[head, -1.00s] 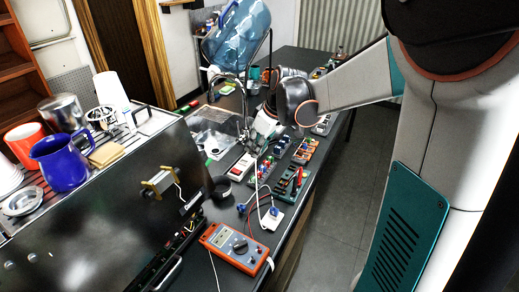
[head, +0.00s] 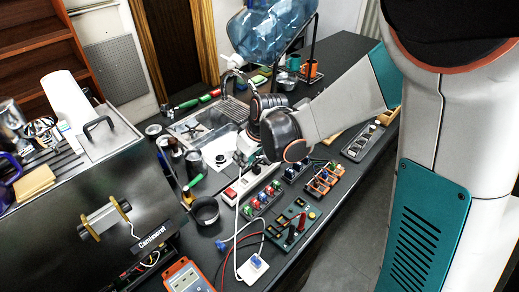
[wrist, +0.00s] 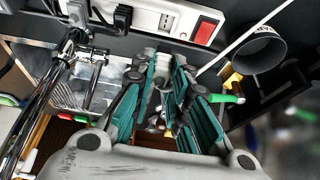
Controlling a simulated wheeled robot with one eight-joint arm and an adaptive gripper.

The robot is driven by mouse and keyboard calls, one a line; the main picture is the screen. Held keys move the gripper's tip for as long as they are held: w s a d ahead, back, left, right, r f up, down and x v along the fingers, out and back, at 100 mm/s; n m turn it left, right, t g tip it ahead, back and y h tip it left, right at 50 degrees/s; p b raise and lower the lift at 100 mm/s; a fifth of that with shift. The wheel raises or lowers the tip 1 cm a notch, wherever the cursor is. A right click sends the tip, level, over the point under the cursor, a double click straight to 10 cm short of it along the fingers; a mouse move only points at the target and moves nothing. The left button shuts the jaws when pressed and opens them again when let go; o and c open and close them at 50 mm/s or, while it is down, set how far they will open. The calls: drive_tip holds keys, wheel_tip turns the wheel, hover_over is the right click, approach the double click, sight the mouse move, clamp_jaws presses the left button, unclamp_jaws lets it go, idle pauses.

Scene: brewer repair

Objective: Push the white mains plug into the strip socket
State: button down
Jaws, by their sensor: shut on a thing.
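The white socket strip (head: 246,184) with a red rocker switch lies on the dark bench in the head view. In the wrist view the strip (wrist: 178,22) crosses the top, with its red switch (wrist: 206,29) at right and dark plugs (wrist: 122,18) seated at left. My gripper (head: 244,158) is low over the far end of the strip. Its teal fingers (wrist: 163,68) point toward the strip, closed on the white mains plug. The plug is mostly hidden by the fingers; I cannot tell whether it touches the socket. Its white cable (head: 237,215) runs up to my gripper.
A white switch box (head: 253,268) and orange multimeter (head: 185,277) lie at the front. A dark pot (head: 205,212) stands left.

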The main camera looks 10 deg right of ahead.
drive_tip(key=shift+f, duration=0.2)
drive_tip(key=shift+f+b, duration=2.05)
drive_tip(key=shift+f, duration=0.9)
drive_tip(key=shift+r, duration=0.15)
drive_tip(key=shift+f+b, duration=0.75)
drive_tip(key=shift+b, duration=0.3)
idle(0.5)
drive_tip(key=c, duration=1.5)
unclamp_jaws()
drive_tip(key=shift+o, duration=0.2)
drive_tip(key=shift+r, duration=0.1)
drive_tip(key=v, duration=1.2)
